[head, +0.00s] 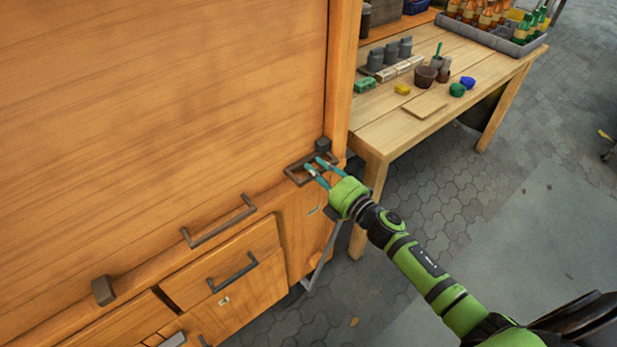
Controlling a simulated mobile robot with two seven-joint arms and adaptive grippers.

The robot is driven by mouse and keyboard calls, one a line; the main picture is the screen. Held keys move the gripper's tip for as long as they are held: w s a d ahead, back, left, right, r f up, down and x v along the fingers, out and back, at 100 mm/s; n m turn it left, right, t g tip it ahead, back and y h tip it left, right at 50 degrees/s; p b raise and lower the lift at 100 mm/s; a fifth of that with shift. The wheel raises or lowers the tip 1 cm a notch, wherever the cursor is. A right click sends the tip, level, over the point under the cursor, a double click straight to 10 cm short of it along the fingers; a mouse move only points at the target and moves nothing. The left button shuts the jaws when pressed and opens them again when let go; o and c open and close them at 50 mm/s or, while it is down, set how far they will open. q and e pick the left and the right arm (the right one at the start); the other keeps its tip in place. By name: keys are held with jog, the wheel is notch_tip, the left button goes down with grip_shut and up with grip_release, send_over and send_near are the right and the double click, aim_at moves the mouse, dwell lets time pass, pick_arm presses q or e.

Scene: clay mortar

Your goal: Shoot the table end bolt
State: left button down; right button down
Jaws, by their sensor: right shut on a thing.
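A dark metal bolt (292,171) sits on the ledge at the right end of the wooden cabinet. It looks like a flat rectangular loop or frame. A dark block (323,145) stands just behind it, near the corner post. My right gripper (315,166) reaches in from the lower right with its teal fingers at the right part of the bolt, shut on it. The fingers partly cover the bolt, so I cannot tell how far it is slid. My left gripper is not in view.
The large wooden panel (160,90) rises behind the ledge. A dark handle (219,222) and a drawer (225,265) are to the left. A wooden table (470,105) with pots, bottles and blocks stands at the right. Paved floor (440,190) is open below it.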

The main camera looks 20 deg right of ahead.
jog(key=shift+w+d+r, duration=0.1)
jog(key=shift+d, duration=0.1)
jog(key=c, duration=1)
grip_release()
jog(key=shift+d, duration=0.1)
jog(key=shift+s, duration=0.25)
jog(key=v, duration=1.1)
jog(key=shift+s+d, duration=0.15)
jog(key=shift+s, duration=0.1)
